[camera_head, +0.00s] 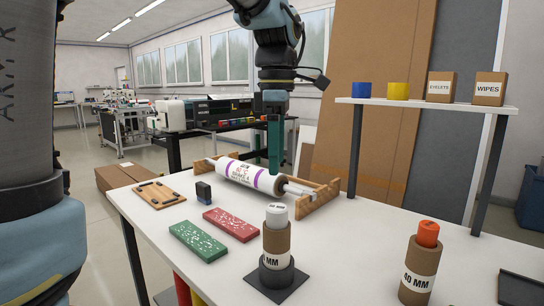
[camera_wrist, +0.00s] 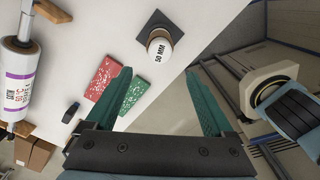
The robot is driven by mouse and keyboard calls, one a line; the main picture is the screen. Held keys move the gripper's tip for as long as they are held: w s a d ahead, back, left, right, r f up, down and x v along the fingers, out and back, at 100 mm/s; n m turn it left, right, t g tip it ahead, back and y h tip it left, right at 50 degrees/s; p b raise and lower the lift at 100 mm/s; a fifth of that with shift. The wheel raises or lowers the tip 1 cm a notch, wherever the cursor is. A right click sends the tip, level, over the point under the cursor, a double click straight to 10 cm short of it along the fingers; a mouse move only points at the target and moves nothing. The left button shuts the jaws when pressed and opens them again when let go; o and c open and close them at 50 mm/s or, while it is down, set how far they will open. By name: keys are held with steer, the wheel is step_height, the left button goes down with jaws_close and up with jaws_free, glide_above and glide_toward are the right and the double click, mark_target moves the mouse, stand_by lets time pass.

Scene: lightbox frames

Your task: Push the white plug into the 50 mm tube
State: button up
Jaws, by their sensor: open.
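The white plug (camera_head: 277,214) stands upright at the mouth of a brown cardboard tube (camera_head: 277,240), with much of its length showing above the rim. The tube stands upright in a black round holder on a square base (camera_head: 286,283); its white label partly reads "MM". In the wrist view the plug and tube (camera_wrist: 160,48) show near the top centre with a "50 MM" marking, beyond my fingertips. My gripper (camera_head: 274,172) points down, open and empty, behind the tube and above the table near the white roll. Its two green fingers (camera_wrist: 158,74) are spread wide in the wrist view.
An orange-plugged 40 MM tube (camera_head: 420,265) stands at right. Red (camera_head: 231,223) and green (camera_head: 198,240) speckled slabs lie left of the holder. A labelled white roll (camera_head: 250,175) rests on a wooden cradle behind. A shelf (camera_head: 425,104) with small boxes stands back right.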

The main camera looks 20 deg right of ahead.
steer(key=w+a+f+m, duration=0.2)
steer(key=a+f+m, duration=0.2)
steer(key=a+f, duration=0.25)
steer(key=w+a+f+m, duration=0.3)
steer(key=a+f, duration=0.3)
steer(key=a, duration=0.2)
steer(key=s+a+f+m+t, duration=0.1)
steer(key=s+a+f+m, duration=0.3)
steer(key=a+f+m, duration=0.2)
steer(key=a+f, duration=0.2)
steer(key=a, duration=0.2)
steer(key=shift+a+f+m+t, duration=0.2)
steer(key=shift+a+m+t, duration=0.1)
steer(key=shift+a+m, duration=0.1)
steer(key=shift+w, duration=0.1)
